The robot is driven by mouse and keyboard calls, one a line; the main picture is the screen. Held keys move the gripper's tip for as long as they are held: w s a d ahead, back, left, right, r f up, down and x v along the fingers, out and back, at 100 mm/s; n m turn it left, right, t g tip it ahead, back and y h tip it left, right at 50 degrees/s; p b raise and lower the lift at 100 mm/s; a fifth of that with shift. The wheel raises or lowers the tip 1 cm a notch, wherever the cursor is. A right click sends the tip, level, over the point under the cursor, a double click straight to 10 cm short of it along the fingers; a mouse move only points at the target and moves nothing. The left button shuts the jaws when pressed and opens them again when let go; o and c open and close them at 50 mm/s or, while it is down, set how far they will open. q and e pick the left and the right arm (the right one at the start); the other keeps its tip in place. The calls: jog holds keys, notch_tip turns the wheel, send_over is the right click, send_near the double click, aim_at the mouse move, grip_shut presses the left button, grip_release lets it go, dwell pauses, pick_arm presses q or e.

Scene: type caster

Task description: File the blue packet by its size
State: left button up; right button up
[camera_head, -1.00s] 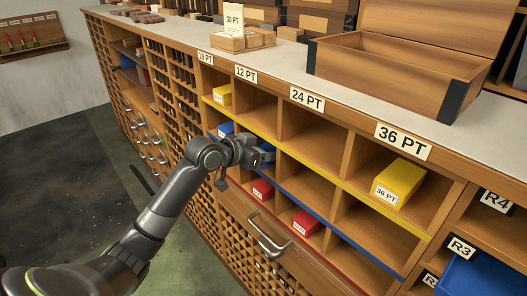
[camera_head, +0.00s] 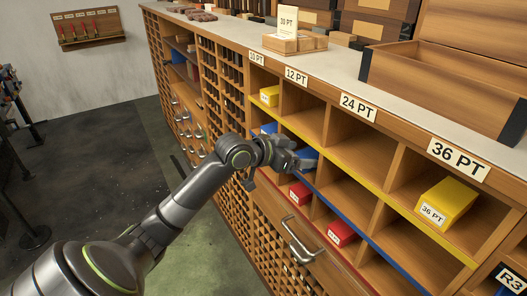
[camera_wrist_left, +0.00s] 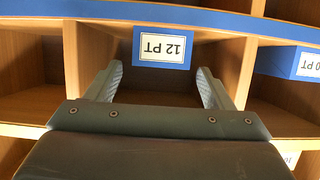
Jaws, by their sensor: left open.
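A blue packet (camera_head: 309,153) lies in the middle, blue-edged row of the shelf, in the 12 PT column. In the left wrist view the packet (camera_wrist_left: 163,48) shows its white 12 PT label upside down. My left gripper (camera_head: 299,161) is at the mouth of that compartment, partly hiding the packet. In the left wrist view its two fingers (camera_wrist_left: 159,76) are apart, one toward each side of the packet, with visible gaps. A second blue packet (camera_head: 268,128), labelled 10 PT in part, sits in the neighbouring compartment and also shows in the wrist view (camera_wrist_left: 287,62). My right gripper is out of view.
Yellow packets sit in the top row under 10 PT (camera_head: 269,95) and 36 PT (camera_head: 447,200). Red packets (camera_head: 300,192) (camera_head: 341,233) lie in the bottom row. Thin dividers flank my fingers. A drawer handle (camera_head: 299,246) juts out below. The 24 PT top compartment (camera_head: 357,140) looks empty.

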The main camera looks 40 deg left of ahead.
pick_arm(q)
jog(key=p+v, duration=0.2)
jog(key=v, duration=1.1)
jog(key=shift+s, duration=0.25)
jog(key=shift+a+r, duration=0.15)
